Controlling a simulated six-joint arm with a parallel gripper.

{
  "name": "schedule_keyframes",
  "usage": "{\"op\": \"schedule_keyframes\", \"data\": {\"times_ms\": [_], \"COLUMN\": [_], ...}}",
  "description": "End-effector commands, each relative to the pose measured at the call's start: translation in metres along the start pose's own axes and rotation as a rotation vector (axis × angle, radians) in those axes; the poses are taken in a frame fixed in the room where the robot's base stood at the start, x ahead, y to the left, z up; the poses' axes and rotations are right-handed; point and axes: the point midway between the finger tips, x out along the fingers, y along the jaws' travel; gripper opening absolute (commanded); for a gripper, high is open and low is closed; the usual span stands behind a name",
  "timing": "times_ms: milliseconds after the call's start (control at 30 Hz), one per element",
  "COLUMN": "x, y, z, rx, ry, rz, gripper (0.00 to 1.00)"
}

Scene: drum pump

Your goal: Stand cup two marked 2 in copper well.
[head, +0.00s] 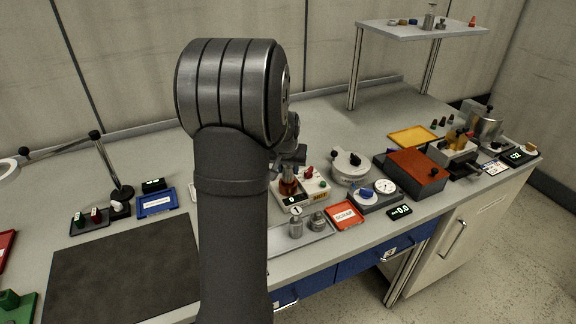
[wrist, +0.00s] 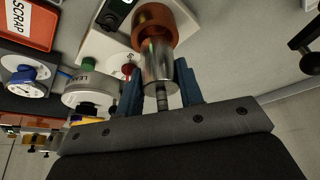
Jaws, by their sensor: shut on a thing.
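The copper well (wrist: 155,18) is an orange-brown round holder on a cream unit, seen at the top of the wrist view. It also shows in the head view (head: 288,187), partly under my wrist. My gripper (wrist: 160,95) has blue fingers shut on the dark stem of a shiny metal cup (wrist: 160,62). The cup's far end overlaps the well's opening; I cannot tell whether it is inside or just above. No number shows on this cup. In the head view my arm hides the held cup and most of my gripper (head: 289,158).
Two metal cups (head: 296,228) (head: 317,222) stand on a pale tray (head: 285,243), with a round "1" tag above the left one.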

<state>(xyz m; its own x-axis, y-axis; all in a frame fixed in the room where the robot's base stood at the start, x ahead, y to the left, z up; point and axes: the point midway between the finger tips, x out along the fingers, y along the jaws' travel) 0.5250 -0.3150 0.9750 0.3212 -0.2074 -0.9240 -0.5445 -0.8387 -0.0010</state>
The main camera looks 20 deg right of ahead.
Motion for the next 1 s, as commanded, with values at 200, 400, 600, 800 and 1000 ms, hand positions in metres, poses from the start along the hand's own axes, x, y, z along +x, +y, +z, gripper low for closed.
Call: {"op": "schedule_keyframes", "data": {"times_ms": [200, 400, 600, 800, 1000], "x": [0.004, 0.004, 0.005, 0.01, 0.015], "y": [0.0, 0.0, 0.0, 0.0, 0.0], "z": [0.002, 0.002, 0.002, 0.004, 0.006], "rx": [0.0, 0.0, 0.0, 0.0, 0.0], "ry": [0.002, 0.001, 0.001, 0.0, 0.0], "rz": [0.0, 0.0, 0.0, 0.0, 0.0], "gripper": [0.06, 0.06, 0.06, 0.06, 0.06]}}
